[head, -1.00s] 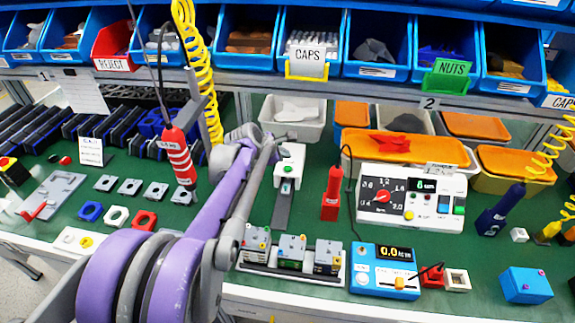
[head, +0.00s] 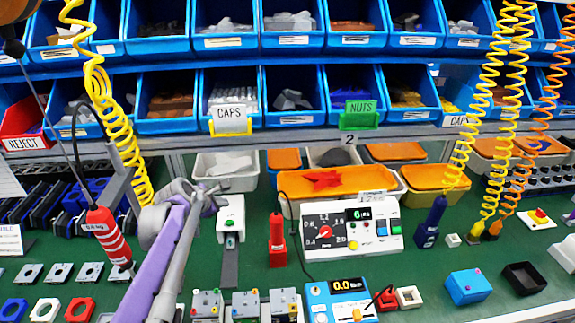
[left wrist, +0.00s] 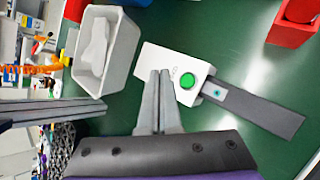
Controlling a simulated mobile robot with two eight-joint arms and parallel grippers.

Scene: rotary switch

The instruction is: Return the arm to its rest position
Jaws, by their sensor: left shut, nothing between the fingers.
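My left arm reaches up from the bottom of the head view. Its gripper (head: 214,190) is at the upper left of a white box with a green button (head: 231,212). In the left wrist view, the gripper fingers (left wrist: 161,76) are together and empty, in front of the white box's face, beside its green button (left wrist: 187,81). I cannot tell whether they touch the box. The white panel with a red rotary knob (head: 325,231) stands to the right, clear of the gripper. My right gripper is not in view.
A white bin (head: 226,172) stands behind the gripper, and a red block (head: 277,240) stands right of the white box. Blue shelf bins line the back. Yellow coiled cords (head: 120,130) hang nearby.

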